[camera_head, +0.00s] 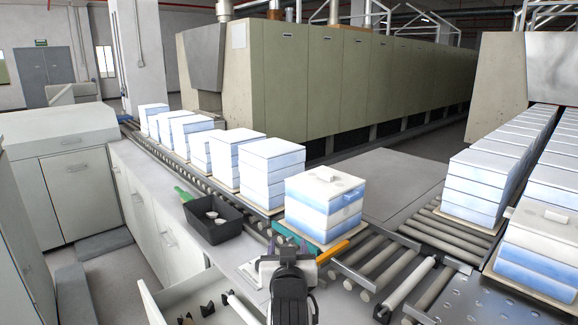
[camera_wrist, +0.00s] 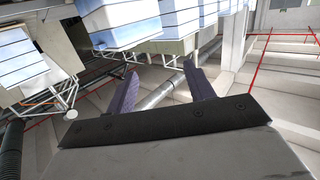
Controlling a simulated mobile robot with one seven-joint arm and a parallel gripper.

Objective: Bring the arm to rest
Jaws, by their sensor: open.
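My gripper (camera_head: 286,256) is at the bottom middle of the head view, over the end of the white counter and just in front of the nearest stack. In the wrist view my gripper (camera_wrist: 160,69) shows two purple fingers spread wide apart with nothing between them. The dark end of my arm partly hides the gripper and the counter in the head view. The nearest white and blue stack (camera_head: 323,210) stands upright on the roller conveyor, apart from the fingers, with small pieces on its top.
A black bin (camera_head: 214,227) with small white pieces stands on the counter (camera_head: 165,196), with a green-handled tool beside it. An open drawer (camera_head: 186,298) juts out at the lower left. More stacks line the rollers (camera_head: 375,265) and the right-hand conveyor. A long furnace (camera_head: 330,85) stands behind.

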